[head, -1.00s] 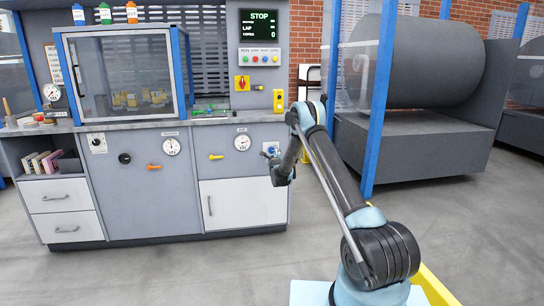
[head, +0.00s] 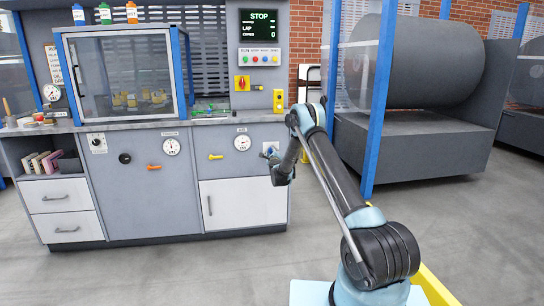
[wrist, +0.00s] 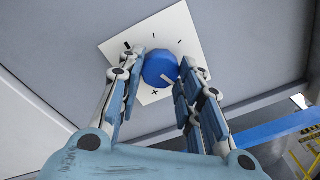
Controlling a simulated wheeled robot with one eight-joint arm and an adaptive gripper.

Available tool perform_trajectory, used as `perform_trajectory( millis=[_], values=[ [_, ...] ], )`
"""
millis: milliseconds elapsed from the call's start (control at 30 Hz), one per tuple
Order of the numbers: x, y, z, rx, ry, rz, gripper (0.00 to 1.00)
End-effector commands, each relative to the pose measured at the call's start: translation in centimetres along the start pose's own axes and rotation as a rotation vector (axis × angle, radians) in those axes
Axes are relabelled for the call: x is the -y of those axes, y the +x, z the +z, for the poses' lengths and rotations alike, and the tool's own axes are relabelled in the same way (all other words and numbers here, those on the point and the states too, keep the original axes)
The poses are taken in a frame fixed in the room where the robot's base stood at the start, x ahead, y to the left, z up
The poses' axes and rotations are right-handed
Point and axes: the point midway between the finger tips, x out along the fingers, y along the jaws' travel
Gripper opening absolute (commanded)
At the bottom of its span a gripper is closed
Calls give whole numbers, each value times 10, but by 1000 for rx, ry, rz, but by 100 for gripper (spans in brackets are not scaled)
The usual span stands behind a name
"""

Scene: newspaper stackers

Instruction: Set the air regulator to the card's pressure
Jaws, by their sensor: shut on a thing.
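The air regulator knob (wrist: 158,66) is blue and round with a pale pointer line, seen in the wrist view. It sits on a white plate (wrist: 115,46) with dark tick marks and a plus sign. The pointer slants towards the lower right. My gripper (wrist: 161,70) is shut on the knob, one finger on each side. In the head view my gripper (head: 271,153) is at the cabinet's right end and largely hides the knob. The air gauge (head: 242,142) is a white dial left of it; its reading is too small to tell.
A yellow lever (head: 216,156), an orange lever (head: 154,167) and another gauge (head: 171,146) are left along the cabinet front. A white door (head: 243,203) is below. A blue guard post (head: 379,100) stands right of my arm. The floor in front is clear.

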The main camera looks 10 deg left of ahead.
Motion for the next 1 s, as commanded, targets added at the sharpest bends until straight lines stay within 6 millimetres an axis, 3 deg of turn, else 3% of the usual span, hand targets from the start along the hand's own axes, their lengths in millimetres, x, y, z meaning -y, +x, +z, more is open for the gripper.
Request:
perform_trajectory(
  millis=[367, 400, 500, 833, 1000],
  values=[
    [-3, 0, 2, 9, -84, -1, 9],
    [-3, -1, 2, 9, -83, -1, 35],
    [-3, -1, 2, 9, -83, -1, 54],
    [-2, -1, 1, 7, -83, -3, 54],
    [-2, -14, 1, 7, -82, -3, 54]
  ],
)
